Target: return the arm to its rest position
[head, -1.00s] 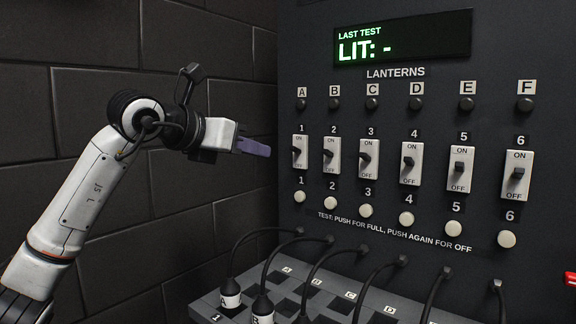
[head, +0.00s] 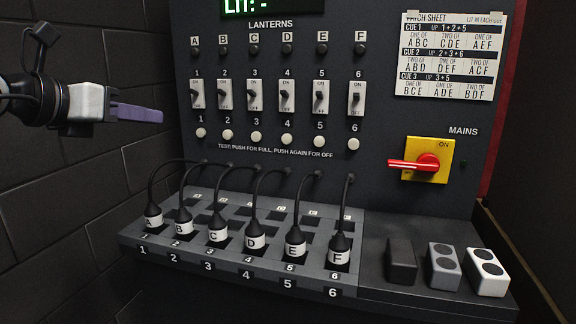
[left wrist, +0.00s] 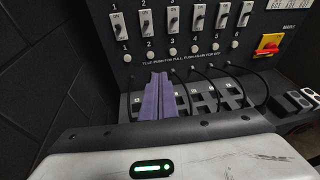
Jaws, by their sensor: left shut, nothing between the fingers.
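My left gripper (head: 140,113) is at the upper left of the head view, its purple fingers shut and empty. It is apart from the panel (head: 290,130), to the left of the numbered switches (head: 287,97) and round white buttons (head: 256,138). In the left wrist view the closed purple fingers (left wrist: 158,98) point toward the panel below the button row. The lantern lamps (head: 254,48) A to F look dark. The display (head: 268,5) is cut off at the top; its visible text reads "LIT: -". My right gripper is in neither view.
Plugs (head: 218,230) labelled A to F stand in a sloped socket board (head: 130,238) with arching cables. A yellow mains switch (head: 440,148) with a red handle is at right, below a patch sheet (head: 452,55). A dark brick wall (head: 60,190) is at left.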

